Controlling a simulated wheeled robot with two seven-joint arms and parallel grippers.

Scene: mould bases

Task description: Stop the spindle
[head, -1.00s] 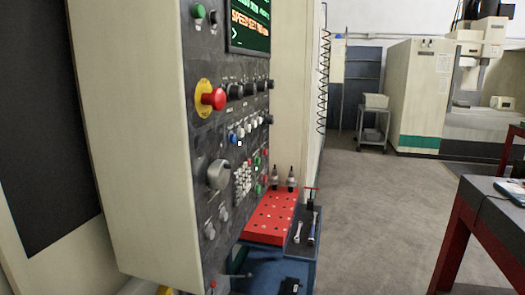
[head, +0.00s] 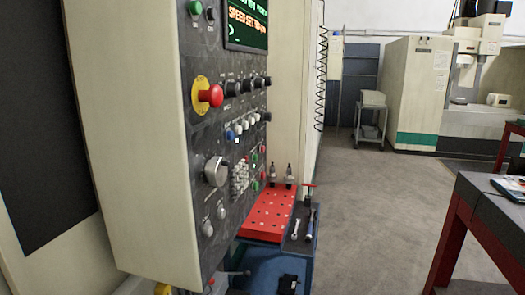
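The machine's control panel (head: 208,128) fills the left middle of the head view, seen at a slant. It carries a screen (head: 246,22) with green and orange text. A red mushroom button on a yellow ring (head: 211,96) sits below the screen. A large grey dial (head: 216,172) is lower down, beside rows of small white, blue, green and red buttons (head: 241,178). Their labels are too small to read. The spindle cannot be made out. Neither of my grippers is in view.
A blue cart (head: 308,250) with a red perforated tray (head: 268,216), two tool holders (head: 282,174) and hand tools stands below the panel. A red-legged table (head: 490,215) is at the right. Grey floor (head: 375,215) between them is clear. Another machine (head: 418,90) stands behind.

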